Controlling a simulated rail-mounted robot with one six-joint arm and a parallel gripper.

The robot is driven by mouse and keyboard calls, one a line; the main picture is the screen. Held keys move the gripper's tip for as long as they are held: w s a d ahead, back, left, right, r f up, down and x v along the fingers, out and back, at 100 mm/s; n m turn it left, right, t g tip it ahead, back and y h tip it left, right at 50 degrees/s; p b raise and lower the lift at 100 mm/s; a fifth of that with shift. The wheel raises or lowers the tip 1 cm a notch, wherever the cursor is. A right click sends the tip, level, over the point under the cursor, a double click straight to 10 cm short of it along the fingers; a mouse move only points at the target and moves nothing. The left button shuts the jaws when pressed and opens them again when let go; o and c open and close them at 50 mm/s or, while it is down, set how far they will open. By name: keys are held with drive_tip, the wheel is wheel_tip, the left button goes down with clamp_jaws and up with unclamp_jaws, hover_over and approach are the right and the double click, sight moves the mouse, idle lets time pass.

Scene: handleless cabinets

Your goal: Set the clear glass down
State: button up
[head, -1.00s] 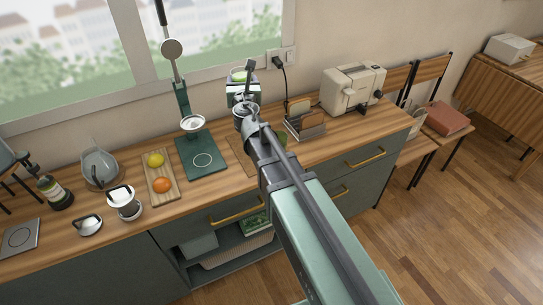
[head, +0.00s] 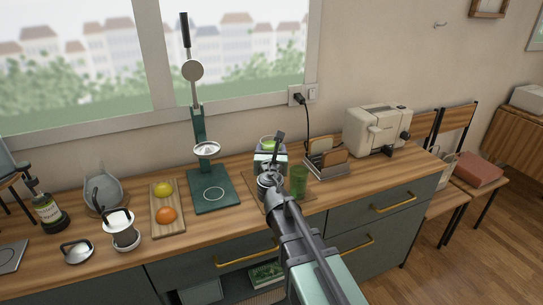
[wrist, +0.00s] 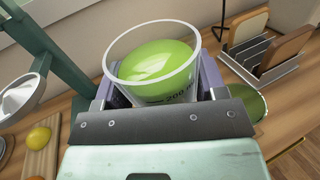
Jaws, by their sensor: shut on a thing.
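The clear glass (wrist: 150,75) holds bright green liquid and has dark volume markings. My gripper (wrist: 152,98) is shut around it in the wrist view, with a finger on each side. In the head view, the glass top (head: 268,143) shows just beyond my gripper (head: 269,157), over the back of the counter. The glass looks about upright. Its base is hidden behind my gripper, so I cannot tell whether it touches anything.
A toast rack (head: 326,164) and toaster (head: 377,130) are farther right. A dark green press (head: 213,192) stands left, then a tray with fruit (head: 168,229).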

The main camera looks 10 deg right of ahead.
wheel_tip(320, 180, down, 12)
drive_tip(key=b, duration=0.9)
drive_tip(key=shift+r+b, duration=0.1)
drive_tip(key=shift+b, duration=0.3)
drive_tip(key=shift+r, duration=0.2)
drive_tip(key=shift+f, duration=0.2)
drive_tip(key=o, duration=1.3)
